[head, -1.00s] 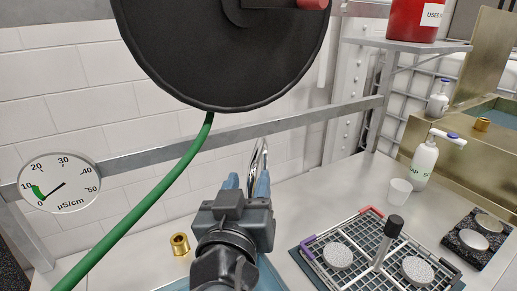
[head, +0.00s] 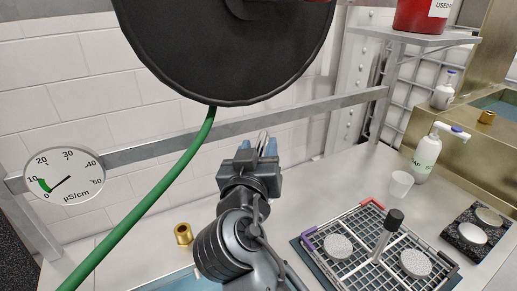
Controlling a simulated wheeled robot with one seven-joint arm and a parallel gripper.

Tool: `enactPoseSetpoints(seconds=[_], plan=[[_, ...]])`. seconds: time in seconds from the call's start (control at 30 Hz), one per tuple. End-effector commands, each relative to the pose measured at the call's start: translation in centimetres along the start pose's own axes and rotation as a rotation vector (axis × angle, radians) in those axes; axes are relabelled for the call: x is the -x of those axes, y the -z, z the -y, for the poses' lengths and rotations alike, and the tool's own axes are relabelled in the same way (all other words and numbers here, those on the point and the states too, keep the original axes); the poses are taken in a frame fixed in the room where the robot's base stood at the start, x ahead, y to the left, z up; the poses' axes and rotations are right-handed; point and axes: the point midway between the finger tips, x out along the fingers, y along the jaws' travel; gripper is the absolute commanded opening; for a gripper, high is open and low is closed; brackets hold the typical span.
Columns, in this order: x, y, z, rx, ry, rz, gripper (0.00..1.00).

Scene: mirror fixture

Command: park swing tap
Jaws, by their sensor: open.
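The swing tap (head: 263,136) is a slim chrome spout, seen just beyond my gripper in the middle of the head view. Only its upper part shows; its base and outlet are hidden behind my gripper and arm. My gripper (head: 257,150) has blue fingertips, one on each side of the tap's visible part in the picture. The jaws are open. I cannot tell whether either finger touches the tap. A basin with blue water (head: 178,284) shows in part at the bottom, beside my arm.
A black hose reel (head: 225,50) hangs above, with a green hose (head: 160,195) running down left. A wire rack (head: 333,222) with discs and a black-handled tool stands right. A cup (head: 400,184), soap bottle (head: 427,155) and brass fitting (head: 183,233) stand on the counter.

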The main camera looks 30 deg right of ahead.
Motion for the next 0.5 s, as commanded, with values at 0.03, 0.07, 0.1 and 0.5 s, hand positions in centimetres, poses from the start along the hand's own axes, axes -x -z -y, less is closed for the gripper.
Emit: enactPoseSetpoints(seconds=[0.03, 0.07, 0.1, 0.5], plan=[[0.01, 0.00, 0.00, 0.000, 0.000, 0.000, 0.44], [0.01, 0.00, 0.00, 0.000, 0.000, 0.000, 0.42], [0.02, 0.00, 0.00, 0.000, 0.000, 0.000, 0.39], [0.04, 0.00, -0.01, 0.000, 0.000, 0.000, 0.00]])
